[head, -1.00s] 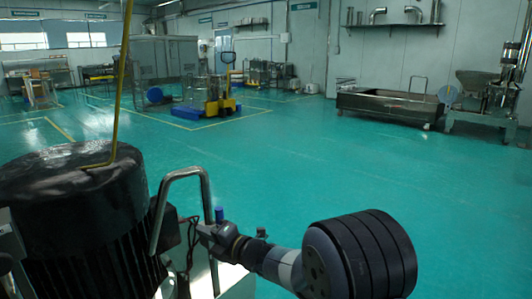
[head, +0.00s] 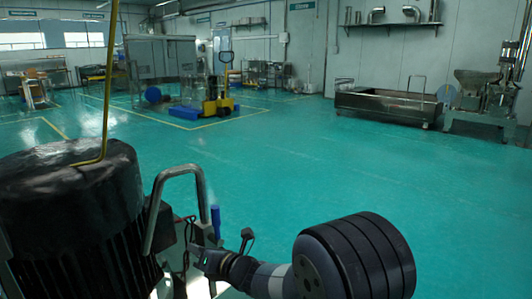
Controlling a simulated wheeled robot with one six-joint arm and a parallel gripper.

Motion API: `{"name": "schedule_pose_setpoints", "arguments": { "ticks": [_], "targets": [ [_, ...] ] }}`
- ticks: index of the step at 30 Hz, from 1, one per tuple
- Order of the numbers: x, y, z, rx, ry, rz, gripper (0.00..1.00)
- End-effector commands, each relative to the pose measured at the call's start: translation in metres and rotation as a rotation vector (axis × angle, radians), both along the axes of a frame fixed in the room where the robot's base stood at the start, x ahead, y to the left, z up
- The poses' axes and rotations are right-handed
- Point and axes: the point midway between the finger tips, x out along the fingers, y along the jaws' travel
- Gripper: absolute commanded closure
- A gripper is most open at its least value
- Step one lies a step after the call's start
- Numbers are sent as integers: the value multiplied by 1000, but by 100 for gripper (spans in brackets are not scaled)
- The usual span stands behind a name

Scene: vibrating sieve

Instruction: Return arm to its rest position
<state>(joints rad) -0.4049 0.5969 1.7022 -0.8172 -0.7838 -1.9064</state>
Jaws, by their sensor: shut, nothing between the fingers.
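My arm shows at the bottom centre of the head view, with its large dark round joint towards the right. From there it reaches left to my gripper (head: 205,261), a small grey and dark end beside the curved metal handle (head: 160,205). The gripper looks shut and empty. It is small and partly lost against the metal parts behind it, so whether it touches them cannot be told.
A big black ribbed motor (head: 75,215) with a yellow rod (head: 109,80) fills the lower left. Green floor (head: 330,165) lies open beyond. A yellow pallet truck (head: 216,100), a steel tub (head: 385,107) and a steel machine (head: 482,100) stand farther back.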

Motion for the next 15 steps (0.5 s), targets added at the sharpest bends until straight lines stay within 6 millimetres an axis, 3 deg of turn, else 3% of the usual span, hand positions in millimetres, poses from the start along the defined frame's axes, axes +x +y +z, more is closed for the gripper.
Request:
{"name": "schedule_pose_setpoints", "arguments": {
  "ticks": [15],
  "targets": [
    [-2, 2, -6, -47, -53, 0, 100]
  ]
}}
